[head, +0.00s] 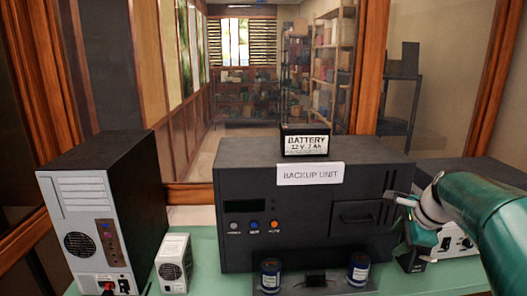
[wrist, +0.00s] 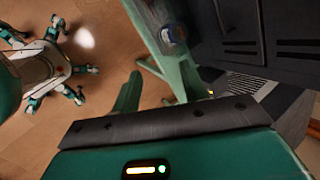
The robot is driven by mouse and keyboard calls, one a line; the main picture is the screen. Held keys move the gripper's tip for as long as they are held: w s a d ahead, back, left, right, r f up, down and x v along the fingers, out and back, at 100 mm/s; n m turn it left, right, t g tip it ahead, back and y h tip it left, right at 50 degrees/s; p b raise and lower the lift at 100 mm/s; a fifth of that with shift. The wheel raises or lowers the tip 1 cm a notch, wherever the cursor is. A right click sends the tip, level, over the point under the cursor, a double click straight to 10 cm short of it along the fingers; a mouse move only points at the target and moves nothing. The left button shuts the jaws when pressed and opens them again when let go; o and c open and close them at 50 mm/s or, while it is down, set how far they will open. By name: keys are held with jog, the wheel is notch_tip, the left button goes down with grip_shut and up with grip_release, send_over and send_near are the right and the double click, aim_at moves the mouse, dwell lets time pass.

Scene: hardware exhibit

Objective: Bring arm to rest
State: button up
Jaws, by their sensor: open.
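My arm (head: 485,215) reaches in from the right in the head view. The wrist view looks down past the bench to the floor, with my own legs at the left.
A battery (head: 306,143) stands on the backup unit. A computer tower (head: 95,215) and a small white box (head: 174,262) stand left. The green bench (head: 205,218) is bare in places. The wooden floor (wrist: 60,125) looks clear.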

jog(key=s+a+f+n+h, duration=0.1)
jog(key=s+a+f+n, duration=0.2)
jog(key=s+a+n, duration=1.5)
jog(key=s+n, duration=0.2)
jog(key=s, duration=0.1)
jog(key=shift+a+n, duration=0.3)
jog(key=shift+a, duration=0.1)
jog(key=shift+d, duration=0.1)
